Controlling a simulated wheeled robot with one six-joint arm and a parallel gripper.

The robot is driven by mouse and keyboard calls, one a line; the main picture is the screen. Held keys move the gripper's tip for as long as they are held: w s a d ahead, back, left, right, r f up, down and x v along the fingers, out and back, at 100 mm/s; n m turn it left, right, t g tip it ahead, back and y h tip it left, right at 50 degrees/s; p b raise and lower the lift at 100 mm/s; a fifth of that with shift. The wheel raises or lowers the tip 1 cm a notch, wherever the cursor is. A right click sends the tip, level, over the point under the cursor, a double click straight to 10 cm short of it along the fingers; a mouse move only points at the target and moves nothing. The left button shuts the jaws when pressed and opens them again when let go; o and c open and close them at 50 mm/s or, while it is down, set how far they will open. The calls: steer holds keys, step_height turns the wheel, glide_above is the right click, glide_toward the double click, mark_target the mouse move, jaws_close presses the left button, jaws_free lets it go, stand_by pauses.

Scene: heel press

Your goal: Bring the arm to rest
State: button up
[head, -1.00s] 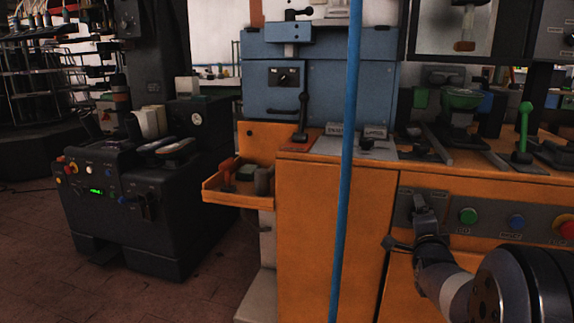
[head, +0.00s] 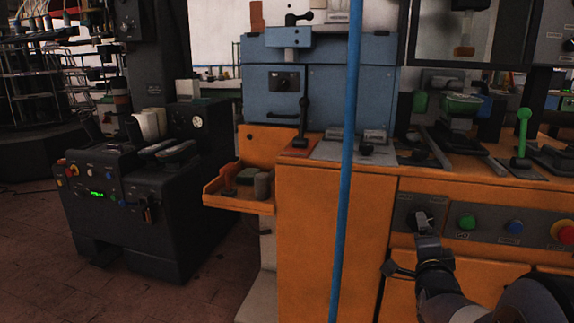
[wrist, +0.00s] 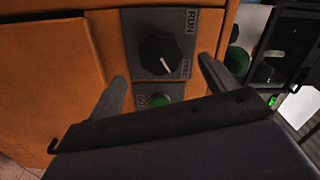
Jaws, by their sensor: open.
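My gripper (head: 424,224) is at the lower right of the head view, in front of the control panel (head: 487,241) of the orange machine. In the wrist view my gripper (wrist: 162,67) shows two dark fingers spread apart, with nothing between them. A black rotary knob (wrist: 157,53) on a grey plate marked RUN lies beyond the fingertips. A green button (wrist: 161,99) is below it, partly hidden by the gripper body. I cannot tell the exact gap between fingertips and panel.
The orange cabinet (head: 312,230) fills the middle, with a blue press unit (head: 350,75) on top. A blue vertical pole (head: 345,180) stands in front. A small tray (head: 213,195) juts out left. A dark machine (head: 130,215) stands further left, with open floor before it.

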steer(key=v, duration=0.4)
steer(key=w+d+n+p, duration=0.3)
steer(key=w+n+p, duration=0.6)
steer(key=n, duration=1.3)
steer(key=shift+w+d+p, duration=0.15)
steer(key=shift+w+p, duration=0.2)
steer(key=shift+p, duration=0.25)
steer(key=shift+f, duration=0.1)
stand_by(0.4)
steer(key=shift+s, duration=0.1)
